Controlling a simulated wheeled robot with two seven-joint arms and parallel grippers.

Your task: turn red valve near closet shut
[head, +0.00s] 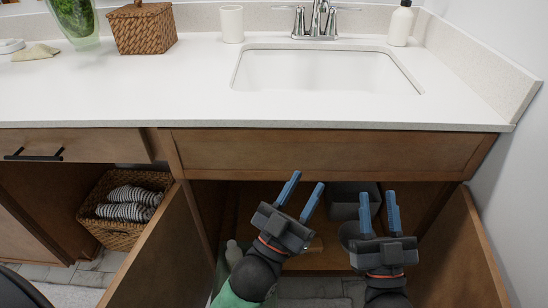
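I cannot make out a red valve in the head view; the inside of the open sink cabinet (265,205) is dark and partly covered by my arms. My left gripper (307,181) is at the cabinet opening, its two blue fingers apart with nothing between them. My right gripper (378,196) is to its right, also at the opening, with its blue fingers apart and empty. A grey container (345,188) stands inside the cabinet behind the grippers, partly hidden.
Open cabinet doors flank my arms, the left door (150,255) and the right door (455,255). The white countertop (150,90) with a sink (320,72) overhangs the opening. A pale bottle (233,253) is low beside my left arm. A wicker basket (112,232) holds striped towels (130,200).

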